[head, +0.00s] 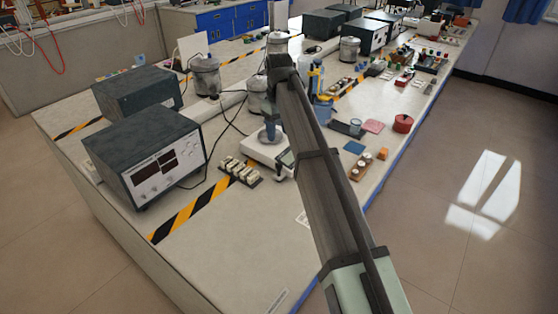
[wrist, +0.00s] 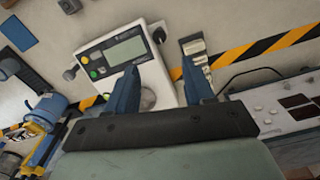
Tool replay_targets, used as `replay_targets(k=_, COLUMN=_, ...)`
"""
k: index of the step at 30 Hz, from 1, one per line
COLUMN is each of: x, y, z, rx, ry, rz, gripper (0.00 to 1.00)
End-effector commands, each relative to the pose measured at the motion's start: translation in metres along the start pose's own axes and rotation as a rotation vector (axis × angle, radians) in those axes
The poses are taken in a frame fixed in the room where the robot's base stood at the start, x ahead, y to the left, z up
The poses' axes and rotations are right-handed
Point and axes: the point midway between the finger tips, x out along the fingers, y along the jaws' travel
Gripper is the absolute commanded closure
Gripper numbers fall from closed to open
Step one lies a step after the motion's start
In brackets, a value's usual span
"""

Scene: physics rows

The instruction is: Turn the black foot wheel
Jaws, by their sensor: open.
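A white balance (wrist: 94,55) with a grey display (wrist: 125,50) and green and yellow buttons lies below my gripper in the wrist view. A small black wheel (wrist: 159,36) sits at its upper right corner; a dark grey knob (wrist: 70,74) sits at its left corner. My gripper (wrist: 160,64) is open, its two blue fingers apart with nothing between them. The black wheel lies just beyond the fingertips, between their lines; I cannot tell the height gap. In the head view the balance (head: 262,150) is partly hidden by my arm, and the wheel cannot be made out.
A strip of pale blocks (head: 240,171) lies beside the balance, left of it in the head view. A grey instrument box (head: 148,160) with a cable stands further left. A blue and yellow device (wrist: 42,115) is at the left in the wrist view. The bench front is bare.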

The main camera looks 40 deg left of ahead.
Motion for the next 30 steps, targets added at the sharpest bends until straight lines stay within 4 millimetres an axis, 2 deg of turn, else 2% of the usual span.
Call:
replay_targets(k=12, x=0.073, y=0.0, z=0.002, rx=0.0, ry=-0.001, rz=0.0, gripper=0.47)
replay_targets(k=18, x=0.102, y=0.0, z=0.001, rx=0.0, ry=-0.001, rz=0.0, gripper=0.47)
replay_targets(k=24, x=0.119, y=0.001, z=0.001, rx=0.0, ry=0.0, rz=0.0, gripper=0.47)
replay_targets(k=30, x=0.124, y=0.001, z=0.001, rx=0.0, ry=0.0, rz=0.001, gripper=0.47)
